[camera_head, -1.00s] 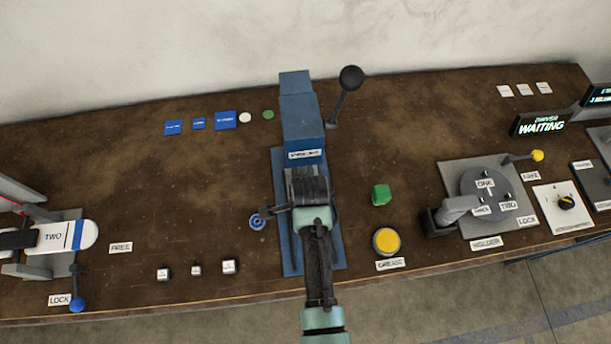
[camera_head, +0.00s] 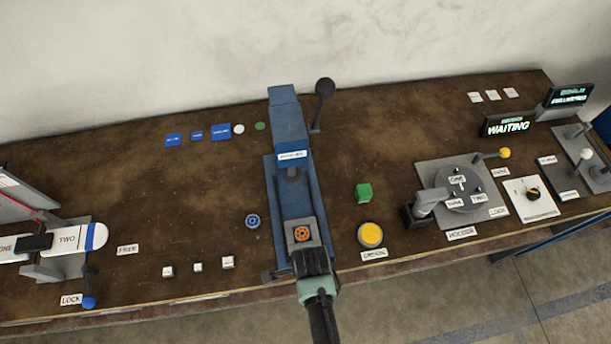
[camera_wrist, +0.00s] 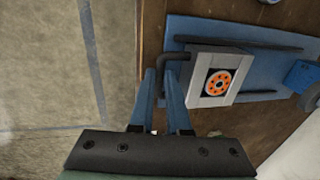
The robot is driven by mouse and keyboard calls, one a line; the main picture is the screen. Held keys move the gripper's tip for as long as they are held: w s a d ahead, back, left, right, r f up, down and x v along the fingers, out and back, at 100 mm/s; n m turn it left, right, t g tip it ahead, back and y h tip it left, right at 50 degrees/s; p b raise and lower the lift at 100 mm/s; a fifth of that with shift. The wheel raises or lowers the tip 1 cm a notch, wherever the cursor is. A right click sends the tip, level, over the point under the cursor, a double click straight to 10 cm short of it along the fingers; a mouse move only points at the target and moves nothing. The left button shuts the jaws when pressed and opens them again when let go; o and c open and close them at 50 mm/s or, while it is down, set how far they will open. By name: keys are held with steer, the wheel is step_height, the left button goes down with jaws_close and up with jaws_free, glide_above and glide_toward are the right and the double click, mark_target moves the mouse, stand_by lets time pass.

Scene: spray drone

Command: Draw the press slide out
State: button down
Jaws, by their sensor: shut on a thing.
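The blue press (camera_head: 288,115) stands in the middle of the bench, with its base plate running toward the front edge. Its grey slide (camera_head: 300,229), carrying an orange ring-shaped part (camera_head: 302,234), sits at the front end of the plate, clear of the press head. My gripper (camera_head: 309,262) is at the slide's front. In the wrist view, the fingers (camera_wrist: 164,102) are closed at the dark bar handle (camera_wrist: 164,62) beside the slide block (camera_wrist: 226,73). The exact grip is partly hidden.
The press lever (camera_head: 323,100) stands up at the back right. A blue ring part (camera_head: 253,221) lies left. The bench's front edge is close to my gripper.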

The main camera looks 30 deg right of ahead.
steer(key=shift+s+f, duration=0.1)
steer(key=shift+s, duration=0.15)
steer(key=c, duration=0.9)
jaws_free()
steer(key=shift+r, duration=0.35)
steer(key=b+v, duration=0.1)
steer(key=v, duration=1.1)
steer(key=shift+a+r, duration=0.1)
steer(key=shift+r, duration=0.15)
